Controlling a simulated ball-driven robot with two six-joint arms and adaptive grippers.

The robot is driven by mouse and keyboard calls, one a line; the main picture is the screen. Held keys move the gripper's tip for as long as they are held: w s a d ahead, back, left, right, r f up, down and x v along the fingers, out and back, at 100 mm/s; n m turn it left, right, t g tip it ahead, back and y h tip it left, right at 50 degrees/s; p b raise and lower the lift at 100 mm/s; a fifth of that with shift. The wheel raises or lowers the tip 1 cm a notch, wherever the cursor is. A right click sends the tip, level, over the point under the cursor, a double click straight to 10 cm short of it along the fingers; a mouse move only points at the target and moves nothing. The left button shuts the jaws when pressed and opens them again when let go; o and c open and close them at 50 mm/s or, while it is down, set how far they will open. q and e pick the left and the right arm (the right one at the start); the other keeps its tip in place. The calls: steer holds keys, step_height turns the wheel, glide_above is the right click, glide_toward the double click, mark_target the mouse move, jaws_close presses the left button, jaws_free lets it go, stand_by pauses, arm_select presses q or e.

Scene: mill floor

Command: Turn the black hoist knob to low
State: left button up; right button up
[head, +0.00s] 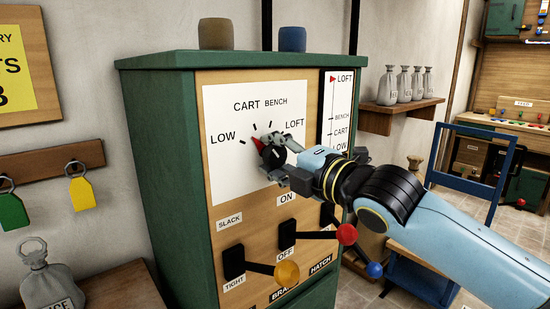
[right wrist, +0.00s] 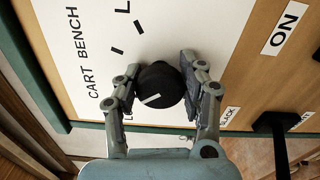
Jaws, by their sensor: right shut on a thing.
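The black hoist knob (head: 273,157) sits on the white dial plate (head: 228,165) of the green cabinet. Its red pointer (head: 257,143) points up and left, between the LOW mark and the CART mark. My right gripper (head: 276,154) is shut on the knob, and its fingers hide part of it. In the right wrist view the round black knob (right wrist: 166,78) with a white line lies between the two fingers of the right gripper (right wrist: 162,88). My left gripper is in neither view.
Two canisters (head: 216,34) stand on the cabinet top. A shelf (head: 400,106) with several grey bottles is behind my right arm.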

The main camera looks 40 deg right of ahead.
steer(key=shift+f+n+b, duration=0.15)
steer(key=shift+n+b, duration=0.3)
steer(key=shift+n, duration=1.55)
steer(key=o, duration=1.2)
steer(key=shift+s, duration=0.1)
steer(key=shift+s+d, duration=0.2)
steer(key=shift+s, duration=2.8)
steer(key=shift+s+d, duration=0.2)
steer(key=shift+s, duration=2.75)
